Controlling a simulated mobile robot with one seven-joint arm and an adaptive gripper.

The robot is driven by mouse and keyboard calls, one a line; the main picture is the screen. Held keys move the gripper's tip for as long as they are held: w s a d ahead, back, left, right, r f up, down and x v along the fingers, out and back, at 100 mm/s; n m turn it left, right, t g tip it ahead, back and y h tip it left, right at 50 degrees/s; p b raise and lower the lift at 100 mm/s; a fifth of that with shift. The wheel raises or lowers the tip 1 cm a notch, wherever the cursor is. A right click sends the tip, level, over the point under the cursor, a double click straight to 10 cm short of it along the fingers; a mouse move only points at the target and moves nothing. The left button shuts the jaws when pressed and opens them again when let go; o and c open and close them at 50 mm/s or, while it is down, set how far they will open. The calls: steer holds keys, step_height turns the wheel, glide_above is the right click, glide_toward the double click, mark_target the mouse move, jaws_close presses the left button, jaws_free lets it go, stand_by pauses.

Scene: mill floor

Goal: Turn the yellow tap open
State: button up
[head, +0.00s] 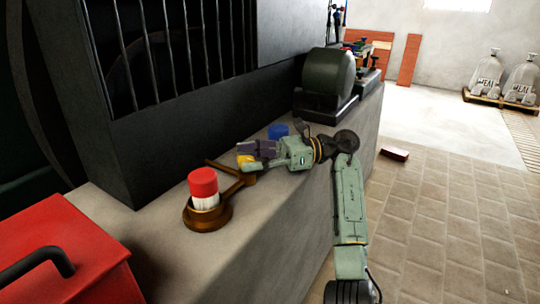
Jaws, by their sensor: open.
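A small yellow piece (246,159), which looks like part of the yellow tap, shows at my gripper's fingers on the stone ledge. Most of it is hidden, so I cannot tell how its handle is turned. My gripper (243,157) is open and reaches in from the right, low over the ledge. Its fingers lie close around or in front of the yellow piece. I cannot tell whether they touch it.
A red-capped jar (203,184) stands at a brown metal ring piece (210,219) with an arm towards my gripper. A blue object (278,130) is just behind my gripper. A red toolbox (70,260) is front left. A dark machine (328,80) stands further back.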

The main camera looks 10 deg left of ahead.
steer(key=v, duration=1)
steer(key=shift+w+d, duration=0.1)
steer(key=shift+d, duration=0.3)
